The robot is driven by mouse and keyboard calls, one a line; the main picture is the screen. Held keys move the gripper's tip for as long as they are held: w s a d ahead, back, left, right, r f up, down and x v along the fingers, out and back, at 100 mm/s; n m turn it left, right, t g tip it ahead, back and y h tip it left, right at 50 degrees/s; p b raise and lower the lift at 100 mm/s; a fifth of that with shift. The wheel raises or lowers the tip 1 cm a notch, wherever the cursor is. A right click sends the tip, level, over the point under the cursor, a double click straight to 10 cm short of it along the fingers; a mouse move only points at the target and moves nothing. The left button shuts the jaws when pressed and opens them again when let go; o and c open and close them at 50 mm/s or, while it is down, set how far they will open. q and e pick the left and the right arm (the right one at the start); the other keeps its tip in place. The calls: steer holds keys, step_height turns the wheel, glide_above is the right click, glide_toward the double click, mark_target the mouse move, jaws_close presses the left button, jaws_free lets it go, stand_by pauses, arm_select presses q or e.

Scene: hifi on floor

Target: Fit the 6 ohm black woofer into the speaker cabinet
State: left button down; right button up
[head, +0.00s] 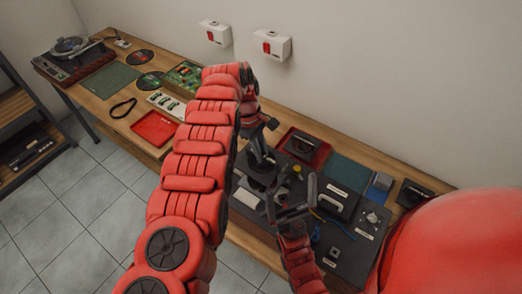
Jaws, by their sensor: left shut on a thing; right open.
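My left gripper (260,150) reaches down over the right half of the long wooden bench. It is shut on a dark part, small and partly hidden by the gripper; I cannot tell if it is the 6 ohm black woofer. My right gripper (291,203) is open, lower and to the right of the left one, above the dark work area. Dark shapes lie below and around both grippers. I cannot pick out the speaker cabinet for certain, and my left arm hides part of the bench. The labels are too small to read.
A red tray (154,128), a green circuit board (184,76), a green mat (110,79) and a turntable (72,50) occupy the bench's left part. A teal mat (347,173), a blue box (379,186) and a dark box (337,200) lie right. A shelf stands far left.

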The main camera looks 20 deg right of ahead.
arm_select(q)
steer(key=shift+r, duration=0.1)
steer(key=shift+f, duration=0.3)
steer(key=shift+f+b, duration=1.75)
steer(key=shift+f, duration=0.3)
steer(key=shift+s+f, duration=0.15)
